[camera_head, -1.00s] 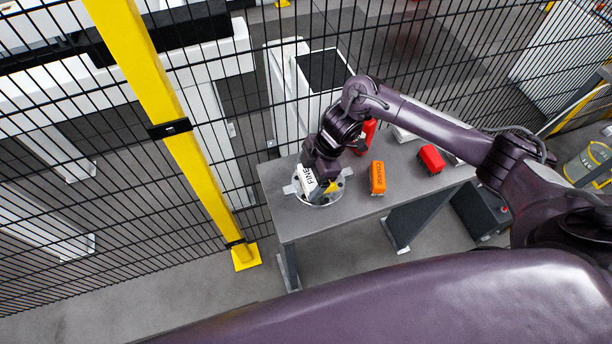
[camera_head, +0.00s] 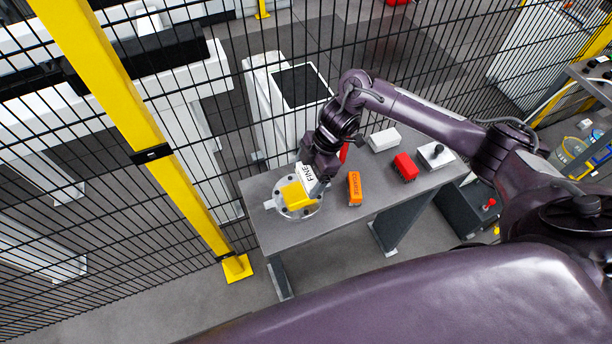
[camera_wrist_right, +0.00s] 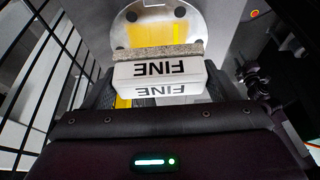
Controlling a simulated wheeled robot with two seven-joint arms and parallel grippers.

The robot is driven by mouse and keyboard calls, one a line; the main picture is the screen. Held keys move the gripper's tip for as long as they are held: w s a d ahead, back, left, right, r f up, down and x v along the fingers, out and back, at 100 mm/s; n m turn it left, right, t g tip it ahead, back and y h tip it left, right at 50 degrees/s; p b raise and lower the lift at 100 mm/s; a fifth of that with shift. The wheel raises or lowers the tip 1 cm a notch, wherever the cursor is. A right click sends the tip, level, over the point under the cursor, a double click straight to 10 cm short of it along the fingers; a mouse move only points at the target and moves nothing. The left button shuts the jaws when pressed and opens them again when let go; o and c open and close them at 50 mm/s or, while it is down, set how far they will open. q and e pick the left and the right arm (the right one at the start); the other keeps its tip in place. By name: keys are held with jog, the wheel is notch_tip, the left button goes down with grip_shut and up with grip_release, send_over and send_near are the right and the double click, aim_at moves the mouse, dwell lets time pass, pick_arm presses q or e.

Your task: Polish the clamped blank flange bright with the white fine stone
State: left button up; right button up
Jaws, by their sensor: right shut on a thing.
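The clamped flange (camera_head: 297,211) is a round grey metal disc with bolt holes on the left end of the workbench. A bright yellow area shows across its middle; in the wrist view the flange (camera_wrist_right: 190,16) also carries yellow bands. My right gripper (camera_head: 319,181) is shut on the white fine stone (camera_head: 310,177), marked FINE, at the flange's upper right side. In the wrist view the stone (camera_wrist_right: 160,74) sits between the fingers, its gritty grey-brown layer toward the flange. I cannot tell whether they touch. My left gripper is not in view.
The grey workbench (camera_head: 270,238) also holds an orange block marked COARSE (camera_head: 354,188), a red block (camera_head: 405,166), a white block (camera_head: 384,139) and a plate with a dark knob (camera_head: 436,155). A black mesh fence with a yellow post (camera_head: 150,140) stands behind and left.

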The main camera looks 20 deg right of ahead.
notch_tip(320, 180, up, 3)
jog(key=shift+w+d+f+p, duration=0.1)
jog(key=shift+d+p, duration=0.05)
jog(key=shift+p, duration=0.75)
jog(key=shift+r, duration=0.3)
jog(key=shift+f, duration=0.1)
